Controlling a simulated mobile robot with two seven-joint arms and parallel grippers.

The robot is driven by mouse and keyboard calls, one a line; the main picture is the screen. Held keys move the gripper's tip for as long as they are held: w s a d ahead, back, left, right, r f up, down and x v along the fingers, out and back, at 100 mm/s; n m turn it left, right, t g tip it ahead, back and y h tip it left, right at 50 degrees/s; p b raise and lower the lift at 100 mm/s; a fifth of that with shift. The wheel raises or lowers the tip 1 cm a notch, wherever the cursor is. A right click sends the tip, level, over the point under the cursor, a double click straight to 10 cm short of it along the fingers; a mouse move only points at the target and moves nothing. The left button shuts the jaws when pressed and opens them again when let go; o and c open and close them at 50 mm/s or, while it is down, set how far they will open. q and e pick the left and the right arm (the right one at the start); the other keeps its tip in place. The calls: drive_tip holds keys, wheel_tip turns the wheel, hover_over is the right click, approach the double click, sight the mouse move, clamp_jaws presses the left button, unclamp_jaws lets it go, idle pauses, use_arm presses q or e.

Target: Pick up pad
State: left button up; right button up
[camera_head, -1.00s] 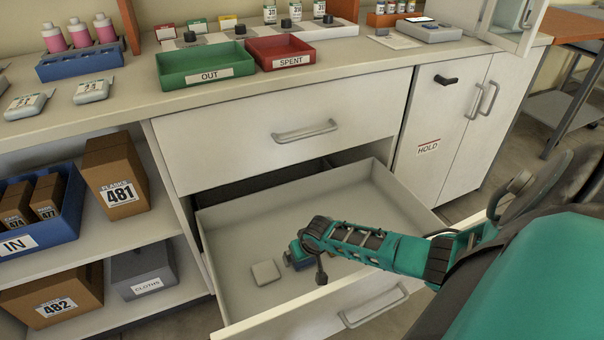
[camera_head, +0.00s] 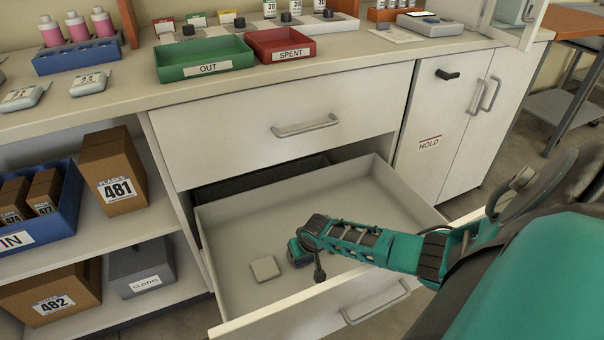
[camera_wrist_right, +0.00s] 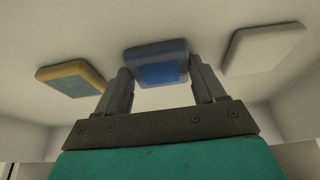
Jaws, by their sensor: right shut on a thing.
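The open drawer (camera_head: 222,235) holds several flat pads. A blue pad (camera_wrist_right: 158,66) lies between the two fingers of my right gripper (camera_wrist_right: 160,80), which is shut on it. A yellow-edged pad with a blue face (camera_wrist_right: 70,79) is at the left of the wrist view, hidden in the head view. My left gripper is not in view.
The drawer's front wall (camera_head: 290,303) lies under my right forearm. A closed drawer (camera_head: 285,125) sits above. The counter holds a green OUT tray (camera_head: 205,60) and a red SPENT tray (camera_head: 282,47). Left shelves hold boxes (camera_head: 120,172). The drawer's right part is bare.

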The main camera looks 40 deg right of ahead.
drive_tip(key=shift+c, duration=0.7)
